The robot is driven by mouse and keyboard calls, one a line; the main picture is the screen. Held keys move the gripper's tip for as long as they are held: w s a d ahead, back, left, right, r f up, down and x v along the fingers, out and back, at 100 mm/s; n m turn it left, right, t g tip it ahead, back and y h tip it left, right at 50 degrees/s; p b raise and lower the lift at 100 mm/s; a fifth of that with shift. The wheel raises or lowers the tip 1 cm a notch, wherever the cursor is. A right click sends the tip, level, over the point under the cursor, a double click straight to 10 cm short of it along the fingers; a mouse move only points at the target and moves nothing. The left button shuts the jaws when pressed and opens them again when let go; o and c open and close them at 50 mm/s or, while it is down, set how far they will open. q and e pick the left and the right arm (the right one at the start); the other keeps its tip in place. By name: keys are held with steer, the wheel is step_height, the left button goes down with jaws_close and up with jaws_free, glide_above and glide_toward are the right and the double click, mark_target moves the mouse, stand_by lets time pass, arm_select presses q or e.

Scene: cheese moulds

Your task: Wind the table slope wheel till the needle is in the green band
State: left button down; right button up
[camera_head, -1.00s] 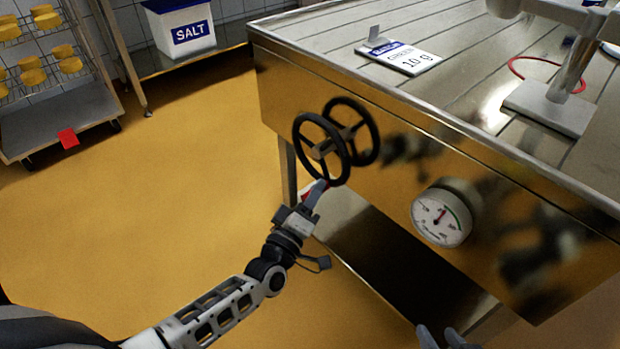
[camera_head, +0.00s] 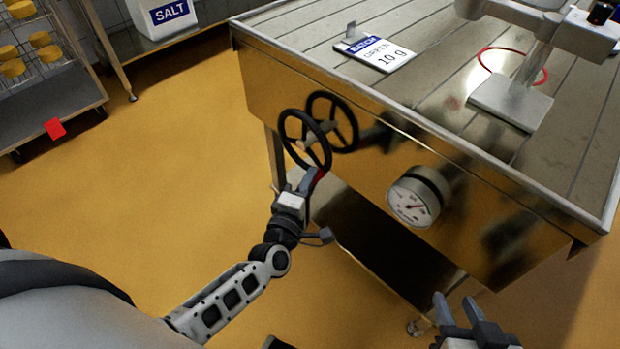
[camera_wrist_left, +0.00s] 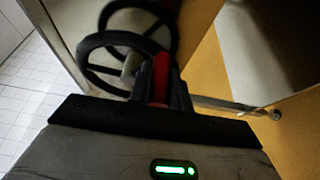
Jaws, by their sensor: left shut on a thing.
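The black slope wheel (camera_head: 283,128) stands on the front of the steel table (camera_head: 262,95). A second black ring behind it looks like its reflection in the polished panel. My left gripper (camera_head: 312,180) is shut on the wheel's red handle (camera_head: 320,177) at the lower right of the rim. The left wrist view shows the red handle (camera_wrist_left: 160,78) between the fingers, by the wheel rim (camera_wrist_left: 84,62). I cannot tell whether the needle lies within the band. My right gripper (camera_head: 457,309) is open and empty.
On the table top lie a batch card (camera_head: 392,56), a red ring (camera_head: 483,58) and a grey stand (camera_head: 508,98). A salt bin (camera_head: 165,28) and a cheese rack (camera_head: 50,98) stand at the back left.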

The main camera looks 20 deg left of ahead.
stand_by(0.3)
arm_select(q)
steer(key=c, duration=1.3)
jaws_free()
steer(key=shift+s, duration=0.2)
